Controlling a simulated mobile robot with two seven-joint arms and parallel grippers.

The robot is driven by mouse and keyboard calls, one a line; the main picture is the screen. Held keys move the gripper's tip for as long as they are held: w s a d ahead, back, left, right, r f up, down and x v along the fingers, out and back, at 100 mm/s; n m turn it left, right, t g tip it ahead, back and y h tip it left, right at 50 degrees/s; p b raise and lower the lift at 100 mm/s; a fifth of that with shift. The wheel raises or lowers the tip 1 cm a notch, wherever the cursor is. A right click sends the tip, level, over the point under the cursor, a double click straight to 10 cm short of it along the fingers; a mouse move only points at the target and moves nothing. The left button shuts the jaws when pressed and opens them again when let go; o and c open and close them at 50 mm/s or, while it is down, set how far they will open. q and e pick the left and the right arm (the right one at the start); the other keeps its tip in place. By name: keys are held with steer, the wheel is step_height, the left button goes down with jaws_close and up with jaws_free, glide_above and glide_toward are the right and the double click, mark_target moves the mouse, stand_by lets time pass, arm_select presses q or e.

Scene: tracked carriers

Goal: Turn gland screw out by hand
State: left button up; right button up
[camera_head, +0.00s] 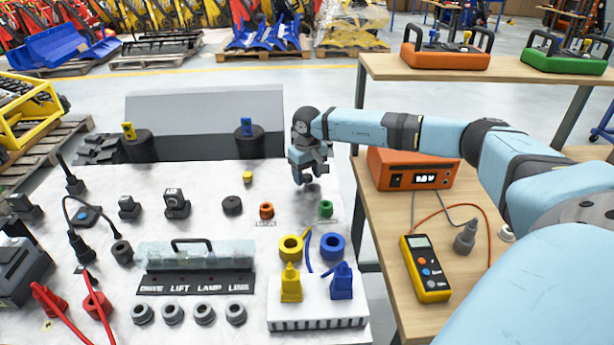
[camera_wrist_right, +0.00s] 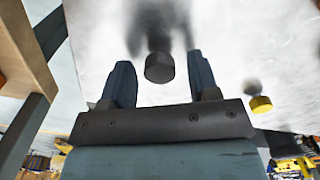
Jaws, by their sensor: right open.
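My right gripper (camera_head: 308,176) points down over the back right of the white work surface; it also shows in the right wrist view (camera_wrist_right: 162,82). It is open. A dark, short cylindrical cap (camera_wrist_right: 160,68), which looks like the gland screw, shows between and just past the fingertips, with clear gaps to both fingers. In the head view the gripper mostly hides that spot. A small yellow cap (camera_head: 247,177) stands to the left of the gripper and appears at the right in the wrist view (camera_wrist_right: 261,104). My left gripper is not in view.
A green cap (camera_head: 326,208), an orange cap (camera_head: 266,210) and a black round knob (camera_head: 232,205) stand nearer. A white block (camera_head: 318,310) bears yellow and blue connectors. An orange instrument (camera_head: 405,175) and yellow multimeter (camera_head: 425,270) occupy the wooden bench at right.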

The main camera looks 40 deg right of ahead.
steer(key=shift+r+m+p, duration=0.1)
steer(key=shift+m+p, duration=0.35)
steer(key=shift+m, duration=0.45)
steer(key=m+p, duration=0.1)
steer(key=m, duration=0.3)
steer(key=m+p, duration=0.1)
steer(key=m, duration=0.2)
steer(key=shift+m, duration=0.4)
steer(key=m+p, duration=0.1)
steer(key=m, duration=0.3)
steer(key=shift+r+p, duration=0.1)
steer(key=shift+p, duration=0.3)
steer(key=m+p, duration=0.1)
steer(key=m, duration=0.3)
steer(key=shift+m+p, duration=0.3)
steer(key=shift+m, duration=0.6)
steer(key=m+p, duration=0.3)
steer(key=m, duration=0.3)
steer(key=shift+m+p, duration=0.3)
steer(key=shift+m, duration=1.6)
steer(key=shift+f, duration=0.25)
steer(key=shift+r, duration=0.1)
